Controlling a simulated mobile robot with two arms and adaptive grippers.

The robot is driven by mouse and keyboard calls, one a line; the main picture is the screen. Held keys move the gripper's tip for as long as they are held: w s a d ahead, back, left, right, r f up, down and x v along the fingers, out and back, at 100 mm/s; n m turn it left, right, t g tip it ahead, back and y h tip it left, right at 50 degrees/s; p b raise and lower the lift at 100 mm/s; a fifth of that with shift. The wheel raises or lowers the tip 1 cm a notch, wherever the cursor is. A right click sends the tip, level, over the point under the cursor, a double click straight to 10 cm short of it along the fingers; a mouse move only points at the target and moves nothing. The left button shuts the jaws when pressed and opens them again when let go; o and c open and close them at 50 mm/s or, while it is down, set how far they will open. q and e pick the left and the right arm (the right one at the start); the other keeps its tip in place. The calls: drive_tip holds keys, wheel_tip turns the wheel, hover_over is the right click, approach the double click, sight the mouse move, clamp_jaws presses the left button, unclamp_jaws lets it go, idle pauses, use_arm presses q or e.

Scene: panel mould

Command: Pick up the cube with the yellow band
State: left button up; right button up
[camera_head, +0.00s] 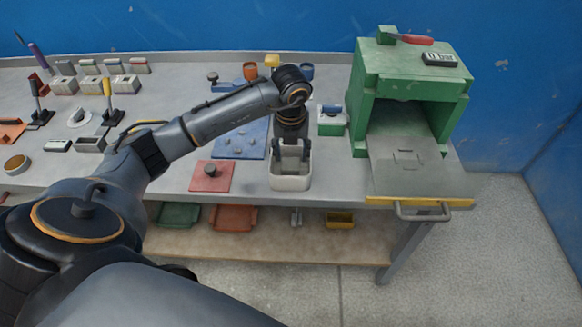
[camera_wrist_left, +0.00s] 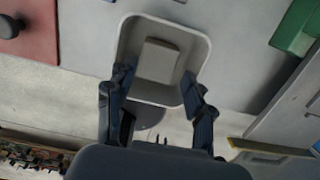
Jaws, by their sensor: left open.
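My left gripper (camera_head: 291,155) points down over a small white bin (camera_head: 290,183) at the table's front edge. In the left wrist view its two fingers (camera_wrist_left: 160,85) are apart, on either side of the bin's near part. A plain grey-beige cube (camera_wrist_left: 158,60) lies inside the bin (camera_wrist_left: 128,42), beyond the fingertips and not held. No yellow band shows on its visible faces. In the head view the gripper hides the bin's inside. My right gripper is not in view.
A red plate with a knob (camera_head: 212,176) lies left of the bin, and a blue board (camera_head: 240,140) behind it. A green-and-white box (camera_head: 331,120) stands behind right. A green cabinet (camera_head: 410,85) with a protruding metal tray (camera_head: 420,175) stands at right.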

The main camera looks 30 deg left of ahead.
sight(290, 164)
use_arm(q)
drive_tip(key=shift+s+f+p, duration=0.15)
drive_tip(key=shift+f+p, duration=0.6)
drive_tip(key=shift+f, duration=0.15)
wheel_tip(290, 164, down, 2)
drive_tip(key=shift+a+f+p, duration=0.15)
drive_tip(key=shift+f+p, duration=0.1)
drive_tip(key=shift+p, duration=0.05)
drive_tip(key=shift+w+f, duration=0.2)
drive_tip(key=shift+f, duration=0.2)
drive_tip(key=shift+c, duration=0.4)
drive_tip(key=c, duration=0.7)
drive_tip(key=shift+c, duration=0.5)
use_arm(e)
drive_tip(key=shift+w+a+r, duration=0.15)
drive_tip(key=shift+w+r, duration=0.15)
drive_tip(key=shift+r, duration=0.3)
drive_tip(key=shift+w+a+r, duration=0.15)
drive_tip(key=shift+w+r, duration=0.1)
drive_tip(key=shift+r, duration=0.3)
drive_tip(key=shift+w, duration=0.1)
